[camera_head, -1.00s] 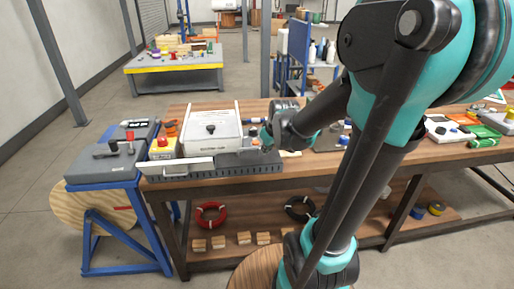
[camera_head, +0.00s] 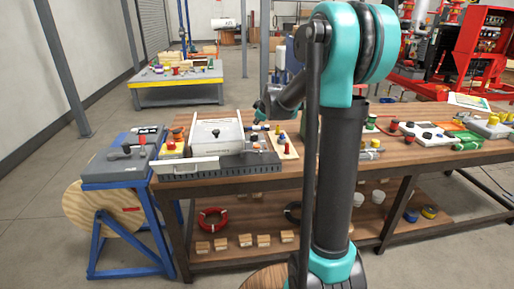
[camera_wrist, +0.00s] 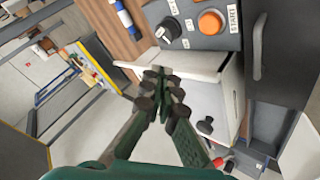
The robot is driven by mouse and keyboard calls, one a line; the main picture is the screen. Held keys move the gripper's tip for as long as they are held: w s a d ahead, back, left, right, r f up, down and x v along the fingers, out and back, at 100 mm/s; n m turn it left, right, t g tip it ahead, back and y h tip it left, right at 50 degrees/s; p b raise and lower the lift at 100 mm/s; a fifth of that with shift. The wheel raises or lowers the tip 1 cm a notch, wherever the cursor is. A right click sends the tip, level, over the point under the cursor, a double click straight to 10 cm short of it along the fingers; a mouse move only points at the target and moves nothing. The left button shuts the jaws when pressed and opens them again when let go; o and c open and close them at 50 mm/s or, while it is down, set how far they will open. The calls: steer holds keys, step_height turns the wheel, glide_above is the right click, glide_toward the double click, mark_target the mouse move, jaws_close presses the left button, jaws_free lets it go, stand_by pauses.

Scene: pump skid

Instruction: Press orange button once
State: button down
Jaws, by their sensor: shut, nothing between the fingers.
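The orange button (camera_wrist: 211,21) is a round cap on a grey control panel (camera_wrist: 208,42), with a START label beside it. A black selector knob (camera_wrist: 168,30) sits left of it on the same panel. My gripper (camera_wrist: 160,78) is shut and empty, with its fingertips below and left of the button in the wrist view, apart from it. In the head view my gripper (camera_head: 261,113) is small and partly hidden, above the workbench behind the white box. A small orange spot on the grey unit (camera_head: 256,146) right of that box looks like the button.
The white box (camera_head: 214,136) with a black knob stands left of the panel; it also shows in the wrist view (camera_wrist: 205,95). A cream board (camera_head: 290,154) with coloured knobs is right of the panel. A blue-framed stand (camera_head: 105,177) adjoins the bench's left end.

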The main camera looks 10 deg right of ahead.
mark_target(257, 146)
steer(key=shift+f, duration=0.15)
steer(key=shift+f, duration=4.25)
steer(key=shift+f, duration=0.15)
steer(key=shift+f, duration=0.25)
steer(key=shift+f, duration=0.55)
steer(key=shift+r, duration=0.95)
steer(key=shift+r, duration=2.55)
